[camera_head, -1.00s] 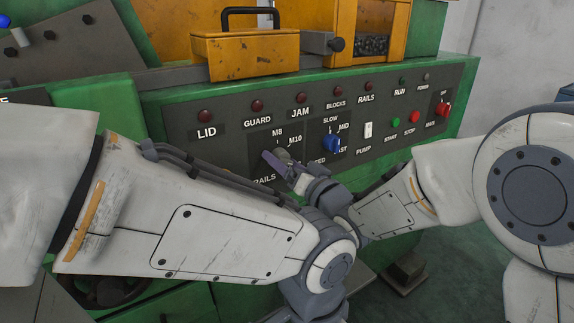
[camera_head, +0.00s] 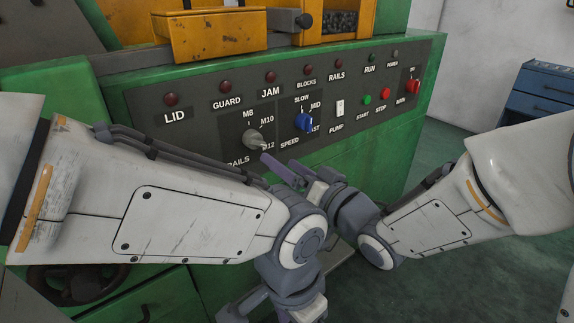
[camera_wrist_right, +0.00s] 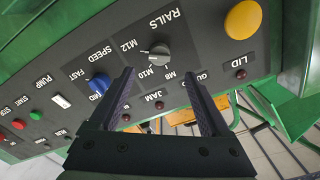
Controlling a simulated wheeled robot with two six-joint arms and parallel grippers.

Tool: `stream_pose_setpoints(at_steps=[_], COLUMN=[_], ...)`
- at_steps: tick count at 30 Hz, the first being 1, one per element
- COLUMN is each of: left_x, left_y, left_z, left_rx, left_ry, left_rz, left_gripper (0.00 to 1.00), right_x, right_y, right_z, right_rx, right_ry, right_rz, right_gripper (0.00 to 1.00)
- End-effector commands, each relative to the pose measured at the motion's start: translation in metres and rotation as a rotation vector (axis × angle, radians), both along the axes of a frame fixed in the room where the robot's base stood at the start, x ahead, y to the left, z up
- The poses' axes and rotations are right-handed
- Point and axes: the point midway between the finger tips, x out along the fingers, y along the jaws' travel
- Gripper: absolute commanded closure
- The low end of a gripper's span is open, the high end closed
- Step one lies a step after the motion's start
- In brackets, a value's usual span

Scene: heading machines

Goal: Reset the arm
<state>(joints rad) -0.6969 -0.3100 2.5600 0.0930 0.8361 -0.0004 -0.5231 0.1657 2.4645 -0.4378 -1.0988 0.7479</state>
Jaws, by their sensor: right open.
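My right gripper (camera_head: 279,163) is open and empty, in front of the control panel (camera_head: 205,120), below and right of the grey RAILS knob (camera_head: 255,138). It is apart from the knob. In the right wrist view its two fingers (camera_wrist_right: 157,80) are spread, with the RAILS knob (camera_wrist_right: 158,50) beyond and between them. The knob's white mark seems to point toward M12. My left arm comes in from the left in front of the panel; its gripper (camera_head: 270,312) is mostly cut off at the bottom edge, so its fingers cannot be judged.
A blue SPEED knob (camera_head: 303,122), a white PUMP switch (camera_head: 339,108), a green START button (camera_head: 366,100) and a red STOP button (camera_head: 385,93) are on the panel. Open floor (camera_head: 450,165) lies to the right.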

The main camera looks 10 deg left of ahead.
Motion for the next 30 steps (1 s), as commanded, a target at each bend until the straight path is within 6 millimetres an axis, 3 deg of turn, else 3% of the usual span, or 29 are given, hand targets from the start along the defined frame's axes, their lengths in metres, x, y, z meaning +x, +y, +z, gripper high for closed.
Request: stream_pose_setpoints(at_steps=[7, 14, 17, 21, 30], left_x=[0.000, 0.000, 0.000, 0.000, 0.000], left_y=[0.000, 0.000, 0.000, 0.000, 0.000], left_z=[0.000, 0.000, 0.000, 0.000, 0.000], left_rx=[0.000, 0.000, 0.000, 0.000, 0.000], left_ry=[0.000, 0.000, 0.000, 0.000, 0.000], left_rz=[0.000, 0.000, 0.000, 0.000, 0.000], left_gripper=[0.20, 0.20, 0.20, 0.20, 0.20], right_x=[0.001, -0.015, -0.039, -0.086, -0.190], right_y=[-0.006, -0.046, -0.071, -0.105, -0.156], right_z=[-0.013, -0.068, -0.093, -0.120, -0.138], right_rx=[-0.098, -0.490, -0.672, -0.900, -1.199], right_ry=[0.024, 0.175, 0.275, 0.429, 0.691], right_rz=[-0.041, -0.142, -0.143, -0.092, 0.138], right_gripper=[0.19, 0.19, 0.19, 0.19, 0.19])
